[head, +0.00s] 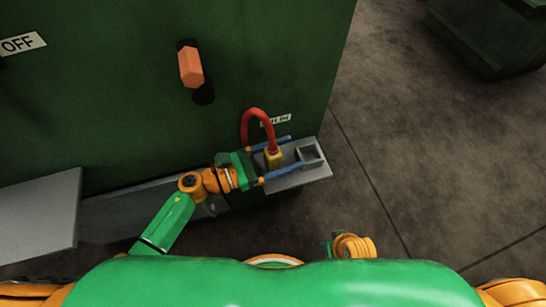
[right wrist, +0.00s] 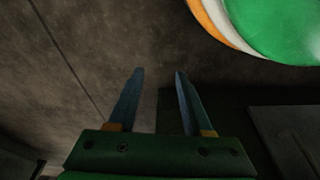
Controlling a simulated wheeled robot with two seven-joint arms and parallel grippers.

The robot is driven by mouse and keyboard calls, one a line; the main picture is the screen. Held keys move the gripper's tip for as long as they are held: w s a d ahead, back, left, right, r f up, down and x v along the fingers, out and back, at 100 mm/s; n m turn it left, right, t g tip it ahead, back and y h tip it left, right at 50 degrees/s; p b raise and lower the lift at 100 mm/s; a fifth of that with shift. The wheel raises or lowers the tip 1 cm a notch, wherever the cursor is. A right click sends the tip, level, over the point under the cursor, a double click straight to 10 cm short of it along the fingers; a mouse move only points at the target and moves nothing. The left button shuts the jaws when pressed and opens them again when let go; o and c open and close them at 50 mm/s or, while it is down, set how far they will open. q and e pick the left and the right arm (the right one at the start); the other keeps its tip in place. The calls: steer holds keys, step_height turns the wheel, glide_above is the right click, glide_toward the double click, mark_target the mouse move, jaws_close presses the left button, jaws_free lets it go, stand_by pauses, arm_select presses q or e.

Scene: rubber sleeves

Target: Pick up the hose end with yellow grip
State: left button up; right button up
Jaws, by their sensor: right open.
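The hose (head: 258,114) is a red loop that rises from the green cabinet side and bends down to a yellow grip (head: 274,160). The grip stands on the grey ledge (head: 318,174), beside a small square grey socket (head: 309,156). My left gripper (head: 296,153) reaches in from the left with its blue fingers spread, one on each side of the yellow grip. The fingers look apart from the grip, though contact is hard to judge. My right gripper (right wrist: 160,72) is open and empty over the floor; neither hose nor grip shows in the right wrist view.
The green cabinet (head: 120,90) stands behind the ledge. It bears an orange handle (head: 190,65), an OFF label (head: 22,43) and another label partly hidden by the hose. A grey panel (head: 38,215) juts out at left. Floor at right is clear up to a dark green box (head: 490,40).

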arm_select(q)
jaws_close()
steer(key=shift+r, duration=0.1)
